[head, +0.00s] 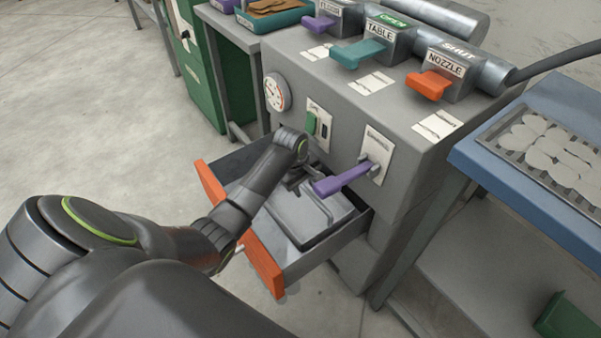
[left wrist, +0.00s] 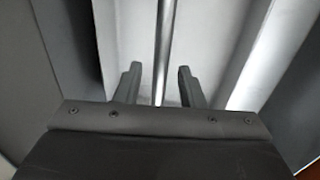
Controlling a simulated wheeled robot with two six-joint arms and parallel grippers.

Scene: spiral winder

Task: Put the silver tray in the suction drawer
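The suction drawer (head: 322,258) is pulled out from the grey machine and has an orange front (head: 263,264). The silver tray (head: 318,234), a shallow grey metal box with a thin bar handle, lies inside the drawer walls. My left gripper (head: 294,182) is over the tray's far part, just above it. In the left wrist view the two fingers (left wrist: 159,70) are apart on either side of a shiny bar (left wrist: 165,50), with gaps to it. The tray's back end is partly hidden by my arm and a purple lever. My right gripper is not in view.
The purple lever (head: 342,179) juts out over the drawer, close to my left gripper. Purple, teal and orange (head: 429,85) handles line the machine top. A blue bench (head: 512,180) with a rack of discs stands right. Open floor lies left.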

